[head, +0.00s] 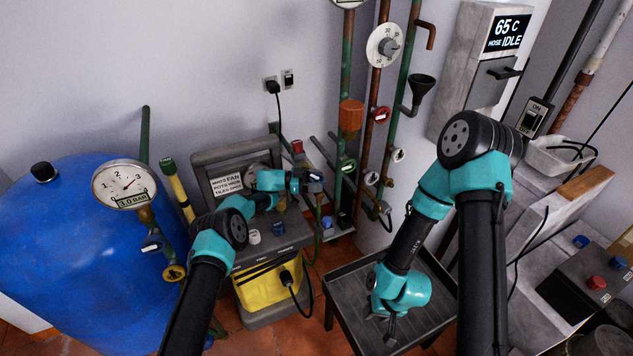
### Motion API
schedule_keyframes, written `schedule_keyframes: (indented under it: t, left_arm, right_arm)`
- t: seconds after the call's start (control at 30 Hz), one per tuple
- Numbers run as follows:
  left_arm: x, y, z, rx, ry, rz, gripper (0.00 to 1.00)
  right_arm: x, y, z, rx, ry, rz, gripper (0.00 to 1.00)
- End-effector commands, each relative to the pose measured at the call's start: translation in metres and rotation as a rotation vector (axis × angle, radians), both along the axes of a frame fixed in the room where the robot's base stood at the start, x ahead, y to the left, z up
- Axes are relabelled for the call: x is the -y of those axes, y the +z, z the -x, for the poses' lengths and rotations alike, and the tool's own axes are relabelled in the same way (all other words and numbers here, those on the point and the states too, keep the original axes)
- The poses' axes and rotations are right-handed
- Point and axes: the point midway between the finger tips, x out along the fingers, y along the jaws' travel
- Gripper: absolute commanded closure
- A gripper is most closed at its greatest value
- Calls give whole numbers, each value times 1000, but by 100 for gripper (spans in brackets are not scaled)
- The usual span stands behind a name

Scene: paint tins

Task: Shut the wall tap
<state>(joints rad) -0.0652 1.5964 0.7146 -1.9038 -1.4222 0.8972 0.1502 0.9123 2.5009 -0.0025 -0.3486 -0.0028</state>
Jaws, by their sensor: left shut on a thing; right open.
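My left gripper (312,183) reaches right, in front of the wall pipes, above the yellow and grey machine. It is shut on a small part by the pipes that looks like the wall tap's handle (316,176). The jaws hide most of it, and I cannot tell how far it is turned. My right gripper (390,337) points down, open and empty, over the dark grey tray table (345,287).
Close by are a green valve (347,165), a red valve (381,114) and an orange collar (351,115) on the pipes. A blue drum (75,240) with a pressure gauge (124,184) stands left. A cluttered bench (560,225) stands right.

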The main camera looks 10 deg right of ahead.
Motion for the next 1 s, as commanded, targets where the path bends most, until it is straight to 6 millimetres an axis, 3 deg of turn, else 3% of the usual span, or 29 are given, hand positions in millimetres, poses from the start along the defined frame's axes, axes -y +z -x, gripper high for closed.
schedule_keyframes:
  t: [0.27,0.3,0.53,0.83,1.0]
  left_arm:
    - [1,0,1,0,-5,2,59]
    - [1,0,1,0,-5,2,31]
    - [1,0,1,0,-2,1,10]
    - [-2,0,0,0,0,1,10]
    - [-20,1,-4,0,8,0,10]
  right_arm:
    - [0,0,0,0,0,0,57]
    - [0,0,0,0,0,0,57]
    - [0,0,0,0,0,0,57]
    - [0,0,0,0,0,0,57]
    - [0,0,0,0,0,0,57]
